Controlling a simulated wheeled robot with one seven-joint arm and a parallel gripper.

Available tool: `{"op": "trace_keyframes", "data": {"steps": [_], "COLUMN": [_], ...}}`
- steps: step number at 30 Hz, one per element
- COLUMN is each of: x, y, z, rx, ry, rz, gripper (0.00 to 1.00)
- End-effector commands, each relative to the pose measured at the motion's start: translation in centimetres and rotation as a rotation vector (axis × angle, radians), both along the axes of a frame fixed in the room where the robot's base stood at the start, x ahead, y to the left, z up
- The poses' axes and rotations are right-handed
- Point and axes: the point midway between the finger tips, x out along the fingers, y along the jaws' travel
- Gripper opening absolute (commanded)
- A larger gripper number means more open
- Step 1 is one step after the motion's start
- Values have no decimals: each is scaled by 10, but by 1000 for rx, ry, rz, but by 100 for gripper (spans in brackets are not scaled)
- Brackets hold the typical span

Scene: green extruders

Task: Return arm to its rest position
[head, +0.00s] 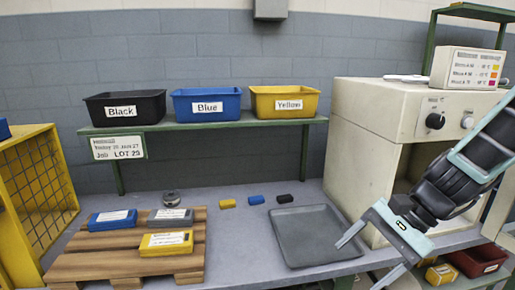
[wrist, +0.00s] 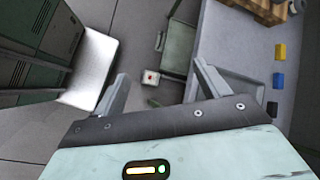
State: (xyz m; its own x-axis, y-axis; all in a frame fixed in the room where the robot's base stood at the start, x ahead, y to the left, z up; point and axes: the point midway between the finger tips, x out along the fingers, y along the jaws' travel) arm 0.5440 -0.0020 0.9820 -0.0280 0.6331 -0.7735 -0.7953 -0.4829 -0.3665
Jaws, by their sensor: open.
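My gripper (head: 369,258) is at the lower right of the head view, over the bench's front edge, right of the grey tray. Its two fingers are spread apart with nothing between them. In the wrist view my gripper (wrist: 160,85) also shows open and empty, with the floor and the bench edge beyond it. My arm comes in from the right edge of the head view, in front of the cream machine.
The cream machine (head: 370,110) stands right. The grey tray (head: 318,262) looks empty. Yellow, blue and black small blocks (head: 256,200) lie behind it. A wooden pallet (head: 120,262) holds labelled boxes. Black, blue and yellow bins (head: 206,111) stand on a shelf. A red bin (head: 476,262) sits lower right.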

Motion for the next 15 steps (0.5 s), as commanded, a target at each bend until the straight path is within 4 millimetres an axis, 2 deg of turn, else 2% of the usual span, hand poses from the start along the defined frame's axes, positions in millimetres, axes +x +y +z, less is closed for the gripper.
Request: {"op": "trace_keyframes", "data": {"steps": [1,3,7,12,15], "x": [-24,-55,-104,-140,-150], "y": [20,37,55,63,65], "z": [9,13,22,33,37], "rx": [-60,-142,-280,-407,-448], "ry": [-48,-123,-280,-479,-554], "rz": [172,408,833,1260,1406], "gripper": [74,74,74,74,74]}}
